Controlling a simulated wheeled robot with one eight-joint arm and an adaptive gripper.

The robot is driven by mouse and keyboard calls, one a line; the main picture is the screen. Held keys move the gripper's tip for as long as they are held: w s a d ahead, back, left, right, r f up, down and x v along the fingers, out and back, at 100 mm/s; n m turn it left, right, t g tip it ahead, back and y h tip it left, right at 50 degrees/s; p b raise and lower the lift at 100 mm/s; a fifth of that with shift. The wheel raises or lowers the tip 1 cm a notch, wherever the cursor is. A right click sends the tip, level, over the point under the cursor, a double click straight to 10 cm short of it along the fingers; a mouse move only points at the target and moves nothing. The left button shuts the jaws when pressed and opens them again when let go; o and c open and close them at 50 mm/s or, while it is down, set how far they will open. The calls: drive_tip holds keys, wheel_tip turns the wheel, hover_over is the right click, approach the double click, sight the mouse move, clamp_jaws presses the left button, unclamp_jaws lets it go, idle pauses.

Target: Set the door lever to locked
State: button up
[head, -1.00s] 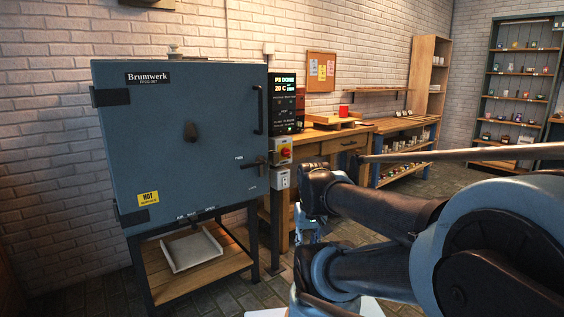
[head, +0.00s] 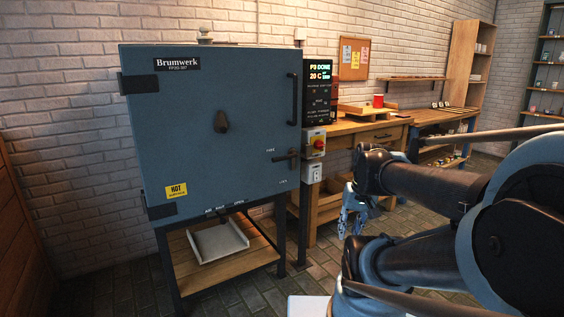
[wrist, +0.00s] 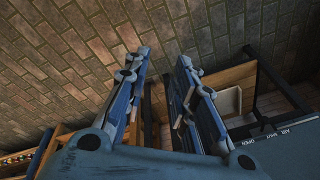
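The door lever (head: 283,156) is a dark handle low on the right side of the blue kiln door (head: 215,120). It lies nearly level, its free end pointing left, just below the upper of two small labels. The other label is lower, under the pivot; neither label reads clearly. My gripper (head: 350,228) hangs to the right of and below the lever, apart from it. In the wrist view my gripper (wrist: 163,60) is open, its two blue fingers spread with nothing between them. The lever does not show clearly in the wrist view.
A wooden workbench (head: 362,128) is behind my gripper. A white tray (head: 218,242) sits on the shelf below the kiln. Brick floor lies open in front.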

drive_tip(key=w+a+r+m+y, duration=0.1)
drive_tip(key=w+a+r+y, duration=0.4)
drive_tip(key=w, duration=0.3)
drive_tip(key=m+y, duration=0.2)
drive_tip(key=y, duration=0.8)
approach(285, 158)
drive_tip(key=shift+t, duration=0.4)
drive_tip(key=x, duration=1.1)
drive_tip(key=shift+s+a+f, duration=0.1)
drive_tip(key=shift+f, duration=0.15)
clamp_jaws()
